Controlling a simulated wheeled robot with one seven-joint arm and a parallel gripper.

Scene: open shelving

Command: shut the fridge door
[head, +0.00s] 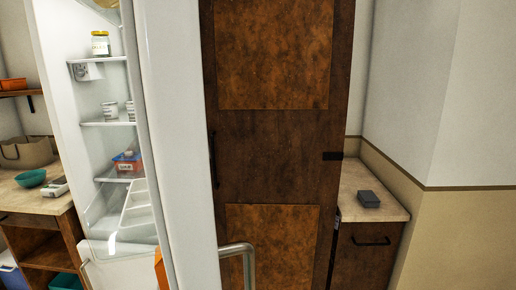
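The white fridge (84,126) stands at the left with its lit interior showing. Its door (182,130) stands open, seen nearly edge-on as a tall white panel in the left-centre of the head view. A grey metal bar handle (248,262) sticks out to the right of the door near the bottom of the picture. The lower part of the door is cut off by the frame. Inside are a jar (100,44), small white cups (110,110) and an orange and blue box (127,162) on shelves. My gripper is not in view.
A tall brown wooden cabinet (270,150) stands behind and right of the door. A counter (370,192) with a dark grey box (368,199) is at the right. A wooden counter (28,203) with a teal bowl (30,178) is at the left.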

